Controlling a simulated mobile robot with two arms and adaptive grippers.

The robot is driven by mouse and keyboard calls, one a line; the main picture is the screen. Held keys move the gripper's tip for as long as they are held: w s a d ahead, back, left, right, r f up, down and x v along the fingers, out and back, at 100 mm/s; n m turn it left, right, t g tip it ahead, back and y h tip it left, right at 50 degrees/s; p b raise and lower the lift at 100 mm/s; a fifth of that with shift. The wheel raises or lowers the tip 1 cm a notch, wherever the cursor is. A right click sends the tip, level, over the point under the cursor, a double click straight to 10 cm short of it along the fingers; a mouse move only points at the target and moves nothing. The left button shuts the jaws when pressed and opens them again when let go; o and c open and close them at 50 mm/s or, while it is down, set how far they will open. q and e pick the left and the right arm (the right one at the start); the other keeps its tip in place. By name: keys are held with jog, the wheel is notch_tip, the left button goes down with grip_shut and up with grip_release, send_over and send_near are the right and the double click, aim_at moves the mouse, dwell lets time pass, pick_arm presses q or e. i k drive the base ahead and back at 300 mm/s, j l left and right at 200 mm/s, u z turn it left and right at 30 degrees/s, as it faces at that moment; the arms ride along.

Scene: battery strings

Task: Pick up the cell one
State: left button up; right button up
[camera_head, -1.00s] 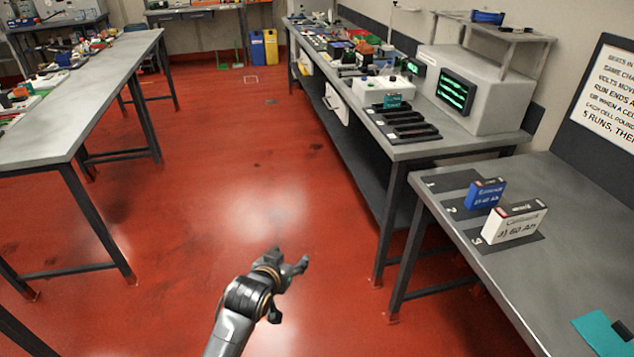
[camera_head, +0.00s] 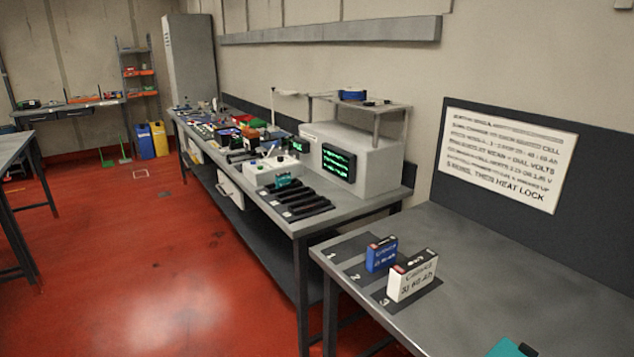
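Three dark pads marked 1, 2 and 3 lie on the left end of the right-hand grey bench (camera_head: 500,285). Pad 1 (camera_head: 346,249) is bare. A blue box-shaped cell (camera_head: 381,256) stands upright on pad 2. A larger white cell (camera_head: 411,279) with dark lettering stands upright on pad 3, close to the blue one. Their labels are too small to read surely, and I cannot make out a cell marked one. Neither of my grippers is in view.
A long bench behind holds a grey instrument (camera_head: 350,165) with a green screen and several dark strips (camera_head: 300,205). A sign (camera_head: 508,158) leans on the right. A teal item (camera_head: 507,348) is cut off at the bottom. Red floor (camera_head: 180,270) is clear.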

aim_at(283, 180)
jog(key=i+j+z, duration=0.65)
jog(key=z, duration=0.15)
jog(key=j, duration=0.1)
